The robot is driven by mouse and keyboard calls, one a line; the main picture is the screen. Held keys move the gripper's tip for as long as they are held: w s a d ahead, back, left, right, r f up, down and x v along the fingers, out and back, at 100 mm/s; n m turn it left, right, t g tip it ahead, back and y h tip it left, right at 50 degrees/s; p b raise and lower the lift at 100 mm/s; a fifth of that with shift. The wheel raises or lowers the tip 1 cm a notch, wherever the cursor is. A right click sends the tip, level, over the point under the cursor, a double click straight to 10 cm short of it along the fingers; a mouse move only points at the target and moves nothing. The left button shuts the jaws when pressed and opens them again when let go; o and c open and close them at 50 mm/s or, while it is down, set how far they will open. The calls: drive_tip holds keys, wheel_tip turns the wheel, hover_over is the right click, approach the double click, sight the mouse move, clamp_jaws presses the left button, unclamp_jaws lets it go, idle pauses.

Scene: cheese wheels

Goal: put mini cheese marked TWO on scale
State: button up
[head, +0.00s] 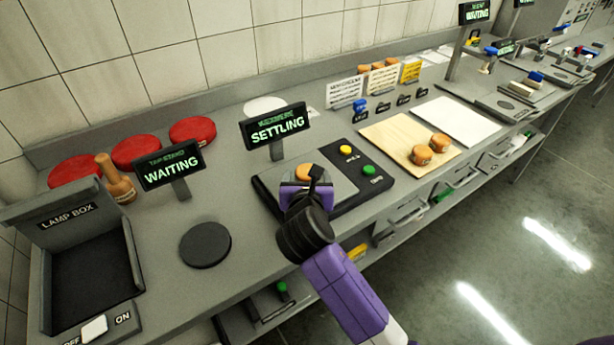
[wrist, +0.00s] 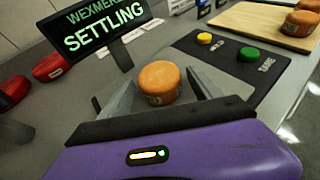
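A small orange cheese wheel (head: 305,171) sits on the plate of the scale (head: 345,187), whose display (head: 277,126) reads SETTLING. In the wrist view the cheese (wrist: 159,80) stands upright between my gripper's fingers (wrist: 160,98), with a visible gap on each side. The mark on its side is too small to read. My gripper (head: 308,186) is open around the cheese, low over the scale.
The scale has a yellow button (head: 346,150) and a green TARE button (head: 369,170). A tap stand display (head: 168,166) reads WAITING, near a round black pad (head: 206,245). A lamp box (head: 90,265), wooden mallet (head: 115,180) and red wheels (head: 136,151) are at the left.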

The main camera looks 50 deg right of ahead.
drive_tip(key=shift+r, duration=0.1)
drive_tip(key=shift+s+a+r, duration=0.1)
drive_tip(key=shift+a, duration=0.1)
drive_tip(key=v, duration=1.1)
drive_tip(key=shift+s+a+r, duration=0.15)
drive_tip(key=shift+s+r, duration=0.05)
